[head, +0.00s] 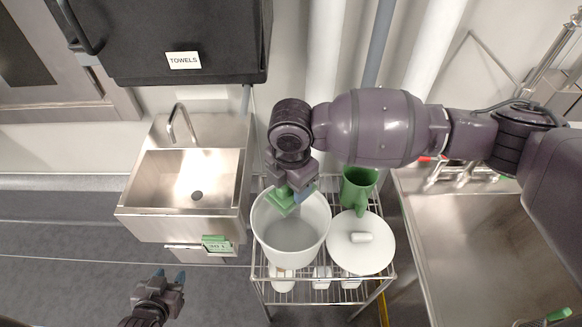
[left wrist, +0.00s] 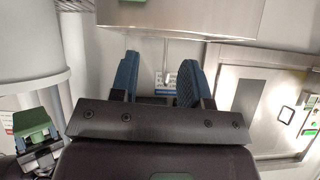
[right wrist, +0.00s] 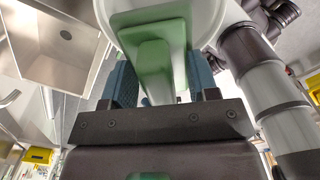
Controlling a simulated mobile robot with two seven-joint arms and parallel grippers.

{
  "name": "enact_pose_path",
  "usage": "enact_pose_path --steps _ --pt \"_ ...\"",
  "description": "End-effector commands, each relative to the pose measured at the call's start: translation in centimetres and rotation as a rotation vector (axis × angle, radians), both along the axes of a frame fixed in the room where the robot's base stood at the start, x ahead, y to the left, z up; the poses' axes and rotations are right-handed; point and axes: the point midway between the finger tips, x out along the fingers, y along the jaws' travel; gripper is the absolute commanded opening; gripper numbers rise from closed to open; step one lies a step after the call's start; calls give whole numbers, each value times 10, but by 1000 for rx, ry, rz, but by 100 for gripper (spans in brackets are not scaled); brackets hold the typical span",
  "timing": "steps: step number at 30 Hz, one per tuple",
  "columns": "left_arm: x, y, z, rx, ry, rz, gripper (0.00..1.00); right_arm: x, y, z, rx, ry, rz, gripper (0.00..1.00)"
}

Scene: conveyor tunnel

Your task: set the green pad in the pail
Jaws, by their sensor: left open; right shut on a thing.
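The green pad (head: 281,200) is a light green block with a raised grip. My right gripper (head: 303,196) is shut on it above the white pail (head: 291,250), near the pail's back rim. In the right wrist view the green pad (right wrist: 156,55) sits between the blue fingers of my right gripper (right wrist: 155,85), with the white pail (right wrist: 219,17) behind it. The pail stands on a wire rack and looks empty where its inside shows. My left gripper (head: 171,279) is open and empty at the lower left, away from the pail. Its spread fingers (left wrist: 163,80) show in the left wrist view.
The wire rack (head: 306,275) also bears a white lid (head: 376,258) and a green jug (head: 358,187) right of the pail. A steel sink (head: 178,225) stands left, a steel basin (head: 470,270) right. A black towel box (head: 190,75) hangs at the upper left.

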Motion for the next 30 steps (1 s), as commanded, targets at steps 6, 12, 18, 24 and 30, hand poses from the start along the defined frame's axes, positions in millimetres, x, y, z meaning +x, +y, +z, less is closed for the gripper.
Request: enact_pose_path --steps 6,12,18,24,30 --pt "0 -1 -1 -2 0 2 43 0 1 -6 0 0 15 12" --pt "1 -1 -1 -3 -4 0 43 0 1 -20 0 0 13 12" --pt "3 -2 -11 -3 -14 0 43 0 1 -41 0 -3 13 12" --pt "11 -3 -21 -4 -37 -4 43 0 1 -62 0 0 13 12" --pt "15 -4 -36 -4 -42 -6 43 0 0 -81 0 0 13 12"
